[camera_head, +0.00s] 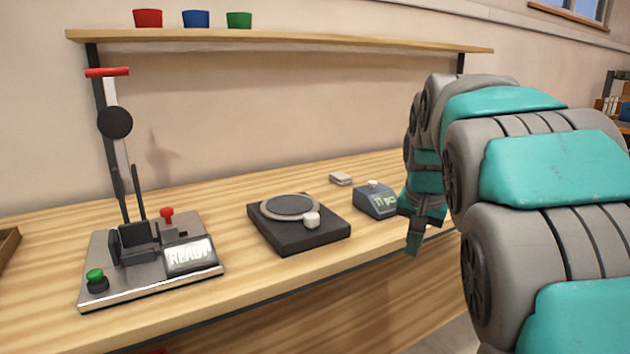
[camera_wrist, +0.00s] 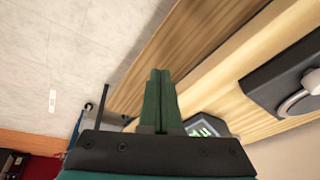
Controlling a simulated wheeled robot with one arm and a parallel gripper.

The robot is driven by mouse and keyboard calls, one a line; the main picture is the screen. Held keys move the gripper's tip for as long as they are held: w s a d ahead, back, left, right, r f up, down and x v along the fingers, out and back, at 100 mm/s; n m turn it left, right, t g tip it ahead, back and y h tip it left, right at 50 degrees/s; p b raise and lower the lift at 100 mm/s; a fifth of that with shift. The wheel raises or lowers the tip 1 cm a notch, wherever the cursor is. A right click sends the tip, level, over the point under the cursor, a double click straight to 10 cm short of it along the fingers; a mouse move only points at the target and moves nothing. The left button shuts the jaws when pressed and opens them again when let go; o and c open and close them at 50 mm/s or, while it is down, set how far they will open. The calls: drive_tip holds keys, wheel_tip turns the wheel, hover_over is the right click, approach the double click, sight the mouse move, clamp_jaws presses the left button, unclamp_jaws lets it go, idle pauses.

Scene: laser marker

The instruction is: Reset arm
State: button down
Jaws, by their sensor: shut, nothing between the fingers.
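My gripper (camera_head: 413,243) hangs at the end of my teal and grey arm, at the front edge of the wooden workbench (camera_head: 300,290). Its fingers point down and are shut with nothing between them. In the wrist view the two green fingers (camera_wrist: 160,75) lie together, and the floor and the bench edge show beyond them. A small blue-grey device with a lit display (camera_head: 375,201) stands on the bench just left of my gripper. It is partly hidden behind the gripper's base in the wrist view (camera_wrist: 205,127).
A laser marker machine (camera_head: 150,262) with a "READY" screen stands at the bench's left. A black turntable-like unit (camera_head: 298,224) sits mid-bench. A small pale stack (camera_head: 341,178) lies behind.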

drive_tip(key=s+a+f+n+g, duration=0.1)
drive_tip(key=s+f+n, duration=0.1)
drive_tip(key=s+f, duration=0.4)
drive_tip(key=s+a+f+n+g, duration=0.1)
drive_tip(key=s+f, duration=0.4)
drive_tip(key=s, duration=1.2)
drive_tip(key=s+a+f+n+g, duration=0.1)
drive_tip(key=s+f, duration=0.5)
drive_tip(key=s, duration=0.6)
drive_tip(key=shift+a+f+n+g+y, duration=0.35)
drive_tip(key=shift+n+g, duration=0.55)
drive_tip(key=shift+g, duration=0.3)
